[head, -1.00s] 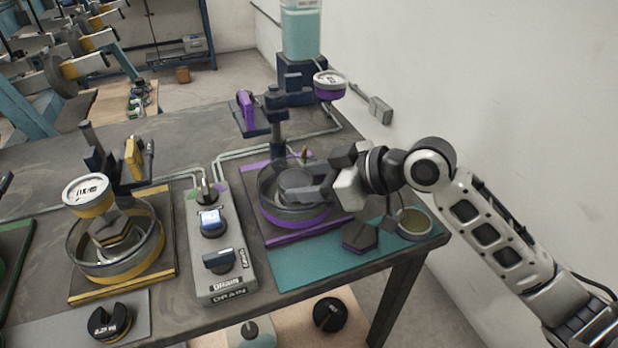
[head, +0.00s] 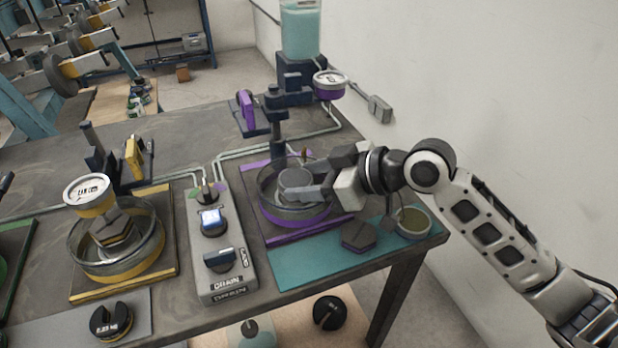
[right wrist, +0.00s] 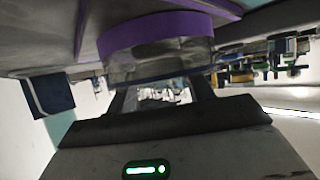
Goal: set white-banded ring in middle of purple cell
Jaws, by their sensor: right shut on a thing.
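The purple cell (head: 288,221) is a round clear-walled dish with a purple base band, on a purple-edged plate at the right of the bench. My right gripper (head: 318,192) reaches in from the right over its rim and is shut on a grey round ring (head: 296,181) inside the wall. A white band on the ring cannot be made out, nor whether it touches the floor of the cell. In the right wrist view, the cell's purple band (right wrist: 160,30) and clear wall are close ahead of my fingers; the ring is not clear there. My left gripper is not in view.
A dark hexagonal piece (head: 358,236) and a small round cup (head: 413,222) lie on the teal mat (head: 310,265) in front. A post with a purple clamp (head: 247,110) stands behind the cell. A grey control box (head: 225,262) and the yellow cell (head: 118,268) are left.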

